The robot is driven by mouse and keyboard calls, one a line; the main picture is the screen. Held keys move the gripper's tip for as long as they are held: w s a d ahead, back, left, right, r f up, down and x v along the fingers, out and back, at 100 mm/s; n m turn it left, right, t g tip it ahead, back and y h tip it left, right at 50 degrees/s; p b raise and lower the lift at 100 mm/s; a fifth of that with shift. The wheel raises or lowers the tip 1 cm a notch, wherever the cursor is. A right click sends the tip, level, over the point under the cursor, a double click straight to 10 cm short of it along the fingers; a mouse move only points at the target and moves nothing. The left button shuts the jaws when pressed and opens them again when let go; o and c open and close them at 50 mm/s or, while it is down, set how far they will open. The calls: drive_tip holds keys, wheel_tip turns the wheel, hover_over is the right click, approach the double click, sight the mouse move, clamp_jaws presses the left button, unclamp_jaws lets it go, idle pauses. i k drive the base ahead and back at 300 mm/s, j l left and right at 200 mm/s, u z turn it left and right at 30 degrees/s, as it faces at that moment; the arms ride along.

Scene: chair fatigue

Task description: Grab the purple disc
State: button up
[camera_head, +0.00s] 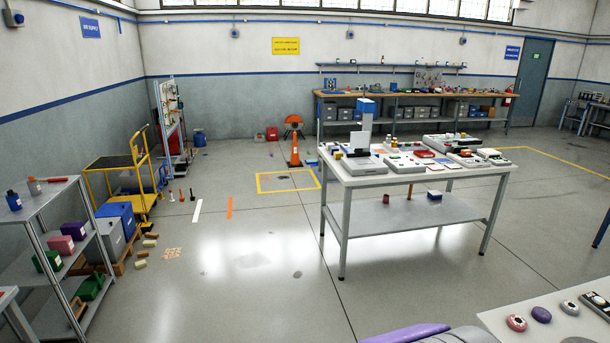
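The purple disc (541,314) lies flat on a light-topped table (510,333) at the bottom right, close to the picture's lower edge. A pink disc (516,322) lies just left of it, and a grey-white disc (569,307) just right of it, a little farther back. The three look apart from each other. My gripper is not in view, so its distance from the purple disc cannot be told.
A dark item (597,304) lies right of the discs. A white-topped workbench (345,180) with several instruments stands mid-room. A grey shelf rack (45,240) and yellow cart (128,180) stand left. The floor (230,290) between rack and workbench is mostly clear.

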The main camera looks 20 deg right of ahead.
sight(540, 315)
drive_tip(key=i+z, duration=0.3)
drive_tip(key=z, duration=0.2)
drive_tip(key=i+j+z, duration=0.1)
drive_tip(key=i+z, duration=0.2)
drive_tip(key=z, duration=0.15)
drive_tip(key=i+j+z, duration=0.25)
drive_tip(key=z, duration=0.25)
drive_tip(key=i+j+z, duration=0.25)
drive_tip(key=z, duration=0.25)
